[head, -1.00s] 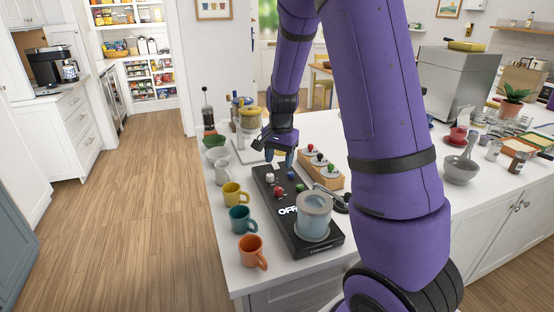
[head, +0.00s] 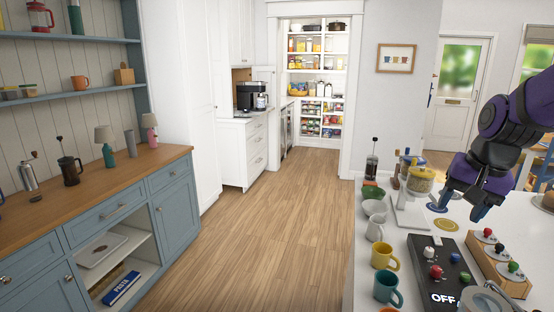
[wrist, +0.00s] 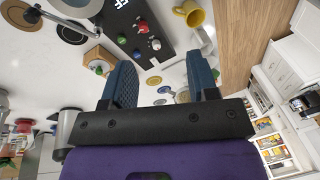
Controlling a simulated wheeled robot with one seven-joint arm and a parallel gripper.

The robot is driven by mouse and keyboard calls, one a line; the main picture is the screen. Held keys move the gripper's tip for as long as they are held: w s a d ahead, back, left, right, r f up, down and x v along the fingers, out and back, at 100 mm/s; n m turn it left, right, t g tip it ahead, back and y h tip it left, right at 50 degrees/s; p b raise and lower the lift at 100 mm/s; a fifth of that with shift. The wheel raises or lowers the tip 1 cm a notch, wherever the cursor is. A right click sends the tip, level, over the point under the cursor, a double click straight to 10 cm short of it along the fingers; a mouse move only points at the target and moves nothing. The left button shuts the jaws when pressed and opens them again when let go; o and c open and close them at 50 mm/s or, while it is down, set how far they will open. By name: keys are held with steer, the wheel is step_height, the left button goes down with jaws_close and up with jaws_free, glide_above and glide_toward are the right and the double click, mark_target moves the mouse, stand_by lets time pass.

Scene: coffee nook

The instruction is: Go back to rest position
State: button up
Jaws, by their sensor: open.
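My gripper (head: 462,204) is at the right of the head view, above the white counter (head: 408,236) and behind the black panel marked OFF (head: 462,262). In the wrist view my gripper (wrist: 162,84) shows two blue fingers held apart with nothing between them. The black panel with its coloured knobs also shows in the wrist view (wrist: 118,35), past the fingertips. My arm is folded at the right edge of the head view.
A yellow mug (head: 385,256), a teal mug (head: 387,288) and a white mug (head: 376,228) line the counter's left edge. A wooden block with coloured knobs (head: 508,277) lies right of the panel. A blue cabinet (head: 130,215) stands left. The wooden floor (head: 270,215) between is clear.

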steer(key=s+a+r+n+t, duration=0.1)
steer(key=s+a+r+n, duration=0.1)
steer(key=s, duration=0.6)
steer(key=s+a+r+n+t+h, duration=0.1)
steer(key=s+a+r+n, duration=0.2)
steer(key=s, duration=0.5)
step_height(320, 180, up, 2)
steer(key=shift+s+a+n+t, duration=0.2)
steer(key=shift+s+n+t, duration=0.1)
steer(key=shift+n, duration=0.5)
steer(key=shift+w, duration=0.1)
stand_by(1.8)
